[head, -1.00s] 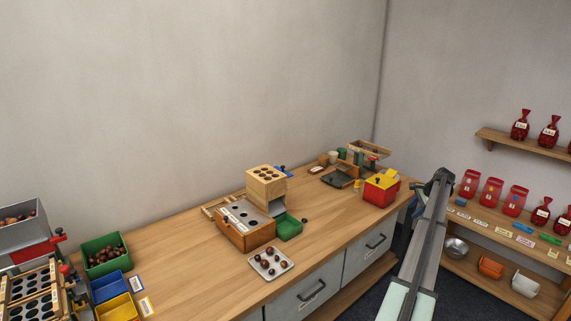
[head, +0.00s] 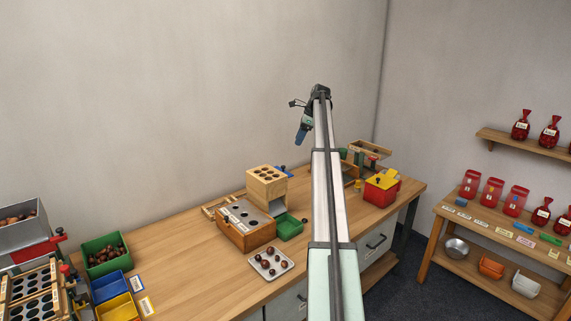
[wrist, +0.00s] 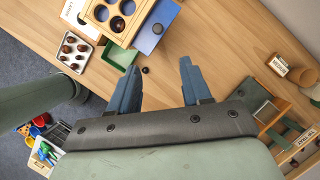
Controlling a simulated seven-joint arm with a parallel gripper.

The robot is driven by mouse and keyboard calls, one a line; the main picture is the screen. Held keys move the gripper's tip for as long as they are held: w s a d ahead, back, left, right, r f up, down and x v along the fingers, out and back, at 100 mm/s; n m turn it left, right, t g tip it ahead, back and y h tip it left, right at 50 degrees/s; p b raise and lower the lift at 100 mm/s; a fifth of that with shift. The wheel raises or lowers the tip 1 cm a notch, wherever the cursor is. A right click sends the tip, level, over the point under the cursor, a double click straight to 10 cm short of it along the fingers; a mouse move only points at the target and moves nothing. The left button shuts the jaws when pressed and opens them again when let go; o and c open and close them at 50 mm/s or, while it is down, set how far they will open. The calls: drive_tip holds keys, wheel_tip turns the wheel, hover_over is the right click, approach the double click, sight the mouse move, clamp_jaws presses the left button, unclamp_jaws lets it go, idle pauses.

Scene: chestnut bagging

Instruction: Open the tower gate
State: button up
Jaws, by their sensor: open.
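The wooden tower (head: 266,186) with round holes in its top stands on the bench, and its top also shows in the wrist view (wrist: 92,32). A blue plate (wrist: 168,14) with a dark knob sticks out from one side of it; I take this as the tower gate. In the head view only a small blue bit of it shows behind the tower. My gripper (wrist: 158,72) is open and empty, its blue fingers spread. In the head view it hangs above the back of the bench, right of the tower and higher than it.
A green tray (head: 289,229) adjoins the tower, with a dark round piece near it. A metal tray (head: 257,267) of chestnuts lies in front. A red and yellow box (head: 380,192) and a small wooden stand are at the right.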

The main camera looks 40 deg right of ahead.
drive_tip(key=x, duration=1.3)
drive_tip(key=shift+w+a+f, duration=0.15)
drive_tip(key=shift+w+a, duration=0.1)
drive_tip(key=shift+a, duration=0.25)
drive_tip(key=shift+c, duration=0.2)
clamp_jaws()
